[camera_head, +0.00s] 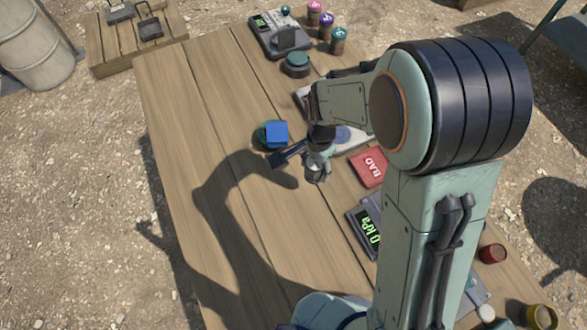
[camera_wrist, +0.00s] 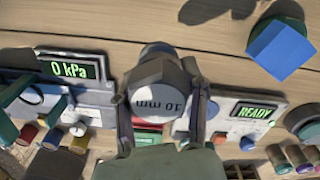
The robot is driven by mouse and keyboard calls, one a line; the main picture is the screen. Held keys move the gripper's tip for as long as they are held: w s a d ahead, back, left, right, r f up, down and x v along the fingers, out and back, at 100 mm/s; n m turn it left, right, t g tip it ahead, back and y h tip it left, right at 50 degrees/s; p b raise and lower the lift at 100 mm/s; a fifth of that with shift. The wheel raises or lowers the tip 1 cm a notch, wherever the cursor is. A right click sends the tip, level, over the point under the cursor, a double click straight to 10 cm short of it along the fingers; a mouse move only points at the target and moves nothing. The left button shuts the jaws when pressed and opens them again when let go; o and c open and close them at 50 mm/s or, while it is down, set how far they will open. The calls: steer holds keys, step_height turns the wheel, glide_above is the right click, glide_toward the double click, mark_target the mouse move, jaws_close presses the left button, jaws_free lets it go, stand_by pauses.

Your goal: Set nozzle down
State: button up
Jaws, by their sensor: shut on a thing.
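My gripper (camera_head: 319,160) is shut on a grey nozzle (camera_wrist: 157,95), which carries a dark "mm" marking that reads upside down in the wrist view. The two fingers press on its left and right sides. In the head view the nozzle (camera_head: 313,173) shows small below the gripper, over the middle of the wooden table (camera_head: 195,110). Its shadow appears set off from it, so it looks held above the wood. A blue cube (camera_head: 276,133) sits on a dark green round piece (camera_head: 263,136) just left of the gripper; both also show at the wrist view's upper right.
A red "BAD" pad (camera_head: 369,168) lies right of the gripper. A "0 kPa" instrument (camera_head: 365,225) stands nearer, partly behind my arm. A "READY" instrument (camera_wrist: 253,111) shows in the wrist view. Several capped jars (camera_head: 327,25) stand at the back. The table's left side is clear.

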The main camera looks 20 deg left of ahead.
steer(key=shift+r, duration=0.4)
steer(key=shift+s+d+m, duration=0.1)
steer(key=shift+m, duration=0.5)
steer(key=shift+r+m, duration=0.15)
steer(key=shift+m, duration=0.25)
steer(key=s+a+r, duration=0.1)
steer(key=s+a, duration=0.2)
steer(key=a, duration=0.3)
steer(key=shift+r+m, duration=0.3)
steer(key=shift+r, duration=0.05)
steer(key=s+a+r+n, duration=0.1)
steer(key=s+a+n, duration=0.1)
steer(key=s+a, duration=0.4)
glide_above(221, 166)
steer(key=f, duration=0.8)
steer(key=shift+s+d+f, duration=0.3)
steer(key=shift+d+f, duration=0.05)
steer(key=shift+w+a+f, duration=0.15)
steer(key=shift+a+f, duration=0.05)
steer(key=shift+w+a+f, duration=0.1)
steer(key=shift+f, duration=0.85)
steer(key=shift+w+a+f, duration=0.1)
steer(key=shift+f, duration=0.8)
